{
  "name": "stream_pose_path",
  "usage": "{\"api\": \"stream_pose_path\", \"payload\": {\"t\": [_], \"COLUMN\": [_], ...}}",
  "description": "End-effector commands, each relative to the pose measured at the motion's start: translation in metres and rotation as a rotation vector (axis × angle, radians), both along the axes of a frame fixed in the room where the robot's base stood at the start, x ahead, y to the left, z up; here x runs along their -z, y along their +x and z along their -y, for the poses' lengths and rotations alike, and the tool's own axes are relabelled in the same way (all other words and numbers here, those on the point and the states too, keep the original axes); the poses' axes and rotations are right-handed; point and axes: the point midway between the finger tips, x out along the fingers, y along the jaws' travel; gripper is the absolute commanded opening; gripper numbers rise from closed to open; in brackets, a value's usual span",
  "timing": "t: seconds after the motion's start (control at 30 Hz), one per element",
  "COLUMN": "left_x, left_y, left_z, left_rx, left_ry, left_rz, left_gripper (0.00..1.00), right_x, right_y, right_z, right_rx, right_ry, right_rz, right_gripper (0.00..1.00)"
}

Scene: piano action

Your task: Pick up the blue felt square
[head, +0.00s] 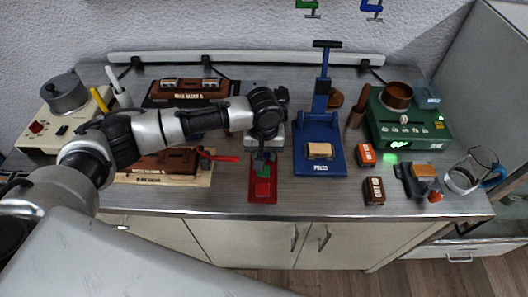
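A red tray (263,196) lies near the front middle of the bench. A red felt square (262,189) sits in its front part and a green square (262,171) lies behind it. My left gripper (264,157) points down over the back end of the tray. Its fingers are small and dark here, so I cannot tell whether they are open or shut. A dark bluish patch shows at the fingertips, but I cannot tell whether it is the blue felt square or part of the gripper. The gripper hides the tray's back end. My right gripper is out of view.
A blue press (320,133) stands right of the tray. A wooden board (140,179) with a brown block and red-handled tool (220,157) lies left. A green device (408,128), small blocks and a glass jar (470,170) are at right. Bench front is clear.

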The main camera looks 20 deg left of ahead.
Motion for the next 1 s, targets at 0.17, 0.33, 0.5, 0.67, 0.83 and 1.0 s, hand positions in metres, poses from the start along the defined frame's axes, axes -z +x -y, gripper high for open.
{"api": "stream_pose_path", "payload": {"t": [0.17, 0.33, 0.5, 0.67, 0.83, 1.0], "left_x": [0.0, -0.001, -0.004, -0.019, -0.046, -0.069], "left_y": [0.0, 0.0, 0.001, 0.001, -0.003, -0.018], "left_z": [0.0, 0.0, 0.0, 0.0, 0.01, 0.048], "left_rx": [0.0, 0.0, 0.0, 0.001, 0.006, 0.007], "left_ry": [0.0, 0.0, -0.001, -0.001, -0.005, -0.005], "left_rz": [0.0, 0.0, 0.001, 0.002, 0.001, 0.003], "left_gripper": [0.13, 0.13, 0.13, 0.13, 0.13, 0.13], "right_x": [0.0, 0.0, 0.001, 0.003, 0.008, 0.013], "right_y": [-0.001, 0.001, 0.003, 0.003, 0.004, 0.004], "right_z": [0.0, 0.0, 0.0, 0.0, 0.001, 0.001], "right_rx": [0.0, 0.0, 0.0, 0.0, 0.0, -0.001], "right_ry": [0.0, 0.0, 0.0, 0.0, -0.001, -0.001], "right_rz": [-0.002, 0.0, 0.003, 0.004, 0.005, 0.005], "right_gripper": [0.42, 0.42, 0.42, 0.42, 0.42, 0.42]}}
